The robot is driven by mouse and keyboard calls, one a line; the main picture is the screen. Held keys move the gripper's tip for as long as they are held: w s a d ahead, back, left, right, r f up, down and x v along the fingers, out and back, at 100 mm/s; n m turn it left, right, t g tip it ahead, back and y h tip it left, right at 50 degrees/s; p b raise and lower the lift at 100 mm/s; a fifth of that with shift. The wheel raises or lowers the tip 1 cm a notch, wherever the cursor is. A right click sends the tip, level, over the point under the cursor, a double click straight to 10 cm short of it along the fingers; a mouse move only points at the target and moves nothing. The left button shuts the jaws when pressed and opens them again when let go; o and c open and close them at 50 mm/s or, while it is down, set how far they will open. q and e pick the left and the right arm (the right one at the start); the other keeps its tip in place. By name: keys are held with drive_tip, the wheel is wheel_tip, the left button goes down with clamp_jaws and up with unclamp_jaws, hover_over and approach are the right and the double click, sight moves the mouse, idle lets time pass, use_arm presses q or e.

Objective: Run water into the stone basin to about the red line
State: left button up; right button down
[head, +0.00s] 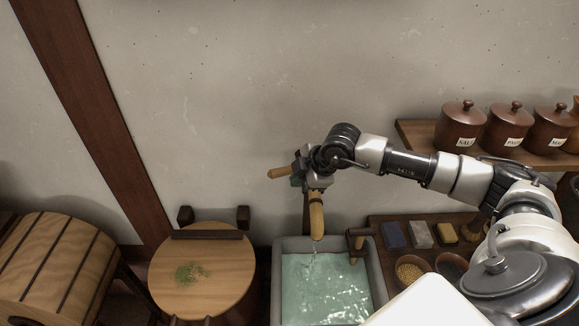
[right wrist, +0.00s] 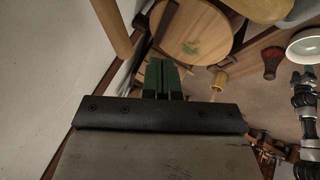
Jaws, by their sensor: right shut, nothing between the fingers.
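The grey stone basin (head: 277,290) is at the bottom middle of the head view. Pale green, rippled water (head: 325,288) is in it, and a thin stream falls from the tan spout (head: 317,217) above. I cannot make out the red line. A short wooden handle (head: 279,173) sticks out to the left above the spout. My right gripper (head: 296,181) is beside this handle, above the basin's back edge; I cannot tell if they touch. In the right wrist view its green fingers (right wrist: 162,78) are together and empty.
A round wooden lid (head: 202,268) with green bits on it is left of the basin. A slatted wooden drum (head: 50,265) stands farther left. Labelled brown jars (head: 461,125) line a shelf at right. Coloured blocks (head: 393,235) and bowls (head: 411,269) sit below it.

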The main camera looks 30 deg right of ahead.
drive_tip(key=w, duration=0.1)
drive_tip(key=w+f+p, duration=0.1)
drive_tip(key=w, duration=0.1)
drive_tip(key=w+f+p, duration=0.1)
drive_tip(key=shift+w+d+f, duration=0.1)
drive_tip(key=shift+w, duration=0.25)
